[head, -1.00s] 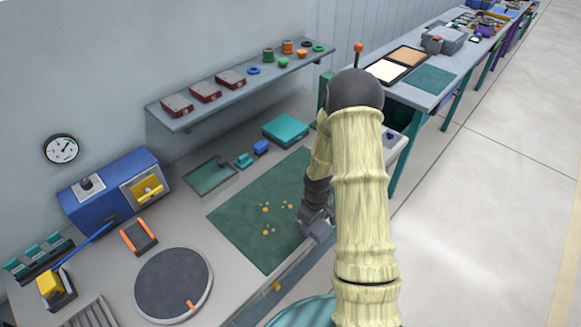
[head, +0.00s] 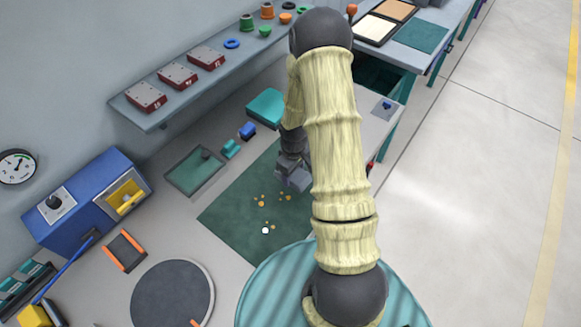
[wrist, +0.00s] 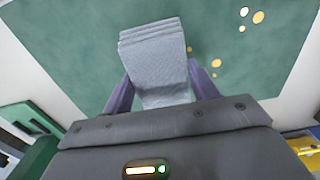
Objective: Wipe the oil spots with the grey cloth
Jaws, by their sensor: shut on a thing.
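My gripper (head: 291,182) is over the upper right part of the dark green mat (head: 228,218). In the wrist view its two purple-grey fingers (wrist: 161,88) are shut on the folded grey cloth (wrist: 154,48), which sticks out ahead of them. Small yellow-orange oil spots (head: 262,204) lie in loose clusters on the mat, below and left of my gripper. Several spots also show in the wrist view (wrist: 217,63), to the right of the cloth. I cannot tell whether the cloth touches the mat. My arm hides the mat's right side.
A round dark turntable (head: 172,300) is at lower left. A shelf (head: 150,118) overhangs the back. A small white dot (head: 265,230) shows near the spots.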

